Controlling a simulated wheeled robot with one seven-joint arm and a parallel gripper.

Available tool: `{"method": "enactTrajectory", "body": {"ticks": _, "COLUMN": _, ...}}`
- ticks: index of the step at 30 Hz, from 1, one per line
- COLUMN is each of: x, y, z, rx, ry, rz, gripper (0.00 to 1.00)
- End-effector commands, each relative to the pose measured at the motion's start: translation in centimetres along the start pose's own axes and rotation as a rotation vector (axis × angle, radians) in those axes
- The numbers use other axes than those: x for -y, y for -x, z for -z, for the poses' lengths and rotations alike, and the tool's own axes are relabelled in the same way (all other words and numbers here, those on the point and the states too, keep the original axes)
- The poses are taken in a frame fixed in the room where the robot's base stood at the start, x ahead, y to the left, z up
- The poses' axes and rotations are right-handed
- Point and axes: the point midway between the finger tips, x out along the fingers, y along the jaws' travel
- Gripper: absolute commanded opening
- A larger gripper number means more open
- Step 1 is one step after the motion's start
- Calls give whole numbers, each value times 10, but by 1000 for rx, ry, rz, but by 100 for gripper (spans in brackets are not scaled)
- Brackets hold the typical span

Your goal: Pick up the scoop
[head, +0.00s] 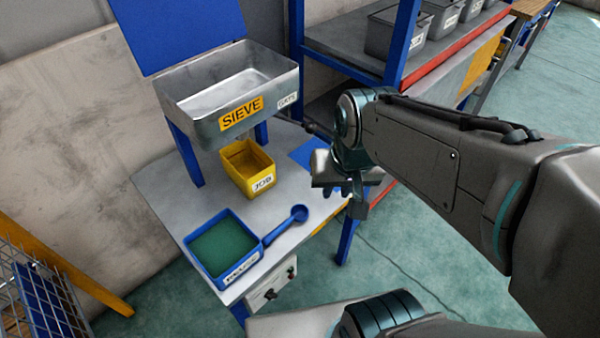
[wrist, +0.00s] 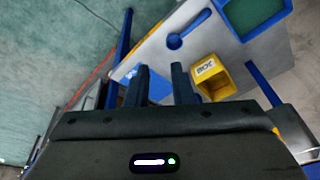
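The blue scoop (head: 281,229) lies on the grey table beside a blue tray. Its round bowl end points away from the tray, and its handle runs back to the tray's edge. The scoop also shows in the wrist view (wrist: 175,41), ahead of the fingertips. My gripper (head: 347,198) is above the table's right edge, to the right of the scoop and apart from it. In the wrist view its two fingers (wrist: 160,82) stand apart with nothing between them.
The blue tray (head: 257,266) holds green material. A yellow box (head: 263,184) labelled JOB stands behind the scoop, under the raised metal sieve (head: 205,132). A blue patch (head: 306,153) lies at the table's back right. A shelf with grey bins (head: 398,35) stands behind.

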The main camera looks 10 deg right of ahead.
Motion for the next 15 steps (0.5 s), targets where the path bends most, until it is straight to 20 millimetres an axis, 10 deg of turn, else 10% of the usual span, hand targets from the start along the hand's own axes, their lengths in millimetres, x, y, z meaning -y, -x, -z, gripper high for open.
{"method": "enactTrajectory", "body": {"ticks": 15, "x": 80, "y": -164, "z": 34, "rx": 111, "ry": -803, "rz": 26, "gripper": 21}}
